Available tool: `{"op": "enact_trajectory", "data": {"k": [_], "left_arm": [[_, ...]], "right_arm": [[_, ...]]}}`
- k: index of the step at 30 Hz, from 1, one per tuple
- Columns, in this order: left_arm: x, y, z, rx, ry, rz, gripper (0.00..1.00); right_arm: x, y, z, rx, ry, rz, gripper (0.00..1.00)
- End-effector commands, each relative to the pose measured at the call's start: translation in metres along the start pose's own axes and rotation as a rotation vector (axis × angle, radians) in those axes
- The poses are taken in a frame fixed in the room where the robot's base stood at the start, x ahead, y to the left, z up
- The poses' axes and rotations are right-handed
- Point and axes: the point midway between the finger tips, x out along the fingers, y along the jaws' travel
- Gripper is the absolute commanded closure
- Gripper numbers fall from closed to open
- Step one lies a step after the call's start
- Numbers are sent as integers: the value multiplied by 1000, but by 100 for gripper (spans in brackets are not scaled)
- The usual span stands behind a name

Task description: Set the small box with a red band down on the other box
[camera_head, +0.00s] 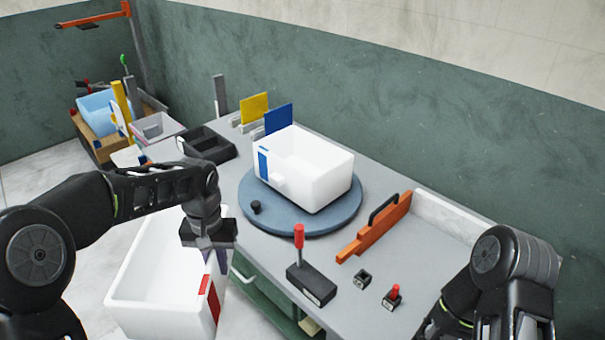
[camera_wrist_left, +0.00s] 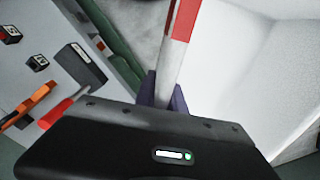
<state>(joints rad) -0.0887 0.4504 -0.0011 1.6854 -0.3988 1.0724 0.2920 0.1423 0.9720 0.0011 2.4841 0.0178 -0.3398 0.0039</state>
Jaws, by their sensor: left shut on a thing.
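The white open box with a red band (camera_head: 140,290) hangs upright in front of the bench's near edge. Its red band (camera_head: 209,298) is on the near right wall. My left gripper (camera_head: 213,255) is shut on this box's wall near the rim. In the left wrist view the wall (camera_wrist_left: 175,65) runs up between the fingers, with the red band above and the white inside at right. The other box (camera_head: 320,182), white and open with a blue band, stands on a round blue-grey turntable (camera_head: 350,217) on the bench. My right gripper is out of view; only its arm shows at lower right.
A red-handled lever (camera_head: 299,240) on a dark base, an orange rail with a black handle (camera_head: 380,222) and small switches (camera_head: 392,297) stand on the grey bench (camera_head: 345,305). Blue (camera_head: 279,119) and yellow (camera_head: 254,107) plates and a black tray (camera_head: 208,143) are behind.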

Motion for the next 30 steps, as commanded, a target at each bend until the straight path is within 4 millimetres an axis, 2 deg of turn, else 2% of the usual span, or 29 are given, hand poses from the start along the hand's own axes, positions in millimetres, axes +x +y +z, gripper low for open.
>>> {"op": "enact_trajectory", "data": {"k": [2,5,8,12,15,18,21,28,30], "left_arm": [[5,0,1,0,-1,-1,100],[24,0,2,0,-3,-3,100],[57,1,6,2,-5,-4,100],[116,1,18,1,-7,-5,100],[152,1,28,2,-5,-4,100],[175,0,36,2,-3,-3,100],[185,0,40,1,-1,-1,100],[185,0,40,0,1,0,100],[185,0,40,0,0,0,100]], "right_arm": [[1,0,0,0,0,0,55],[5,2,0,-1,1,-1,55],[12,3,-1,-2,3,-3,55],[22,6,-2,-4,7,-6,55],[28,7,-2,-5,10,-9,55],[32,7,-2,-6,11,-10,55],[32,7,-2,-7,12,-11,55],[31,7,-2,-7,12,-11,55],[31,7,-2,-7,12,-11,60]]}}
